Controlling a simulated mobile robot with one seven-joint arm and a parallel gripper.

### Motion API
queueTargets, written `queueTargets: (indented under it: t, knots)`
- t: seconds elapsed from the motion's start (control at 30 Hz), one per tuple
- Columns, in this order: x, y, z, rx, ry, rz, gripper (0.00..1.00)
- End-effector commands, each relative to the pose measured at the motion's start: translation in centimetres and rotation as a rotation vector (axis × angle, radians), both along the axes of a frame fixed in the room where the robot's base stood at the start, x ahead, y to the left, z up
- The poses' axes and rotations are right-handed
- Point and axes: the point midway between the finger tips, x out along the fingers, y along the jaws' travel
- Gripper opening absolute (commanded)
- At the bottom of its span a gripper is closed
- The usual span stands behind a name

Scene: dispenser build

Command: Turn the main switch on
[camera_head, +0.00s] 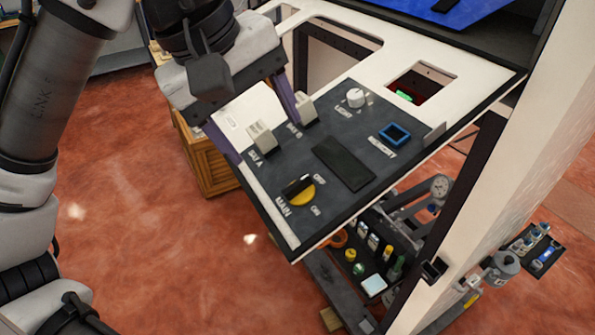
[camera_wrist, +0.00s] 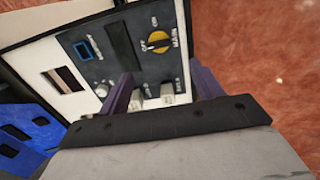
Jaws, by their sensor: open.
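The main switch (camera_head: 302,195) is a yellow disc with a black handle, at the near corner of the dark control panel (camera_head: 345,205). It is labelled MAIN, with OFF and ON marks; the handle's end points toward OFF. It also shows in the wrist view (camera_wrist: 159,41), near the panel's top right. My gripper (camera_head: 267,138) is open, its two purple fingers spread apart over the panel's left side. The fingers appear near two light-coloured switches, and apart from the main switch. In the wrist view, the fingers (camera_wrist: 163,78) frame those switches below the main switch.
The two light switches (camera_head: 262,137) stand up from the panel. A round white knob (camera_head: 355,97), a blue-framed square (camera_head: 394,134) and a dark display (camera_head: 343,163) are also there. A wooden crate (camera_head: 205,165) is below left. The white cabinet wall (camera_head: 500,190) rises right.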

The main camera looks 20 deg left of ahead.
Motion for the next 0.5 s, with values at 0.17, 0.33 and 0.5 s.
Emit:
queueTargets:
  t: [0.17,0.33,0.5]
  knots:
    - [1.0,-0.9,-3.1,-0.003,-0.003,-0.006,0.65]
    - [2.1,-1.7,-6.4,-0.002,-0.002,-0.003,0.65]
    - [2.9,-2.4,-9.1,-0.001,-0.003,-0.003,0.65]
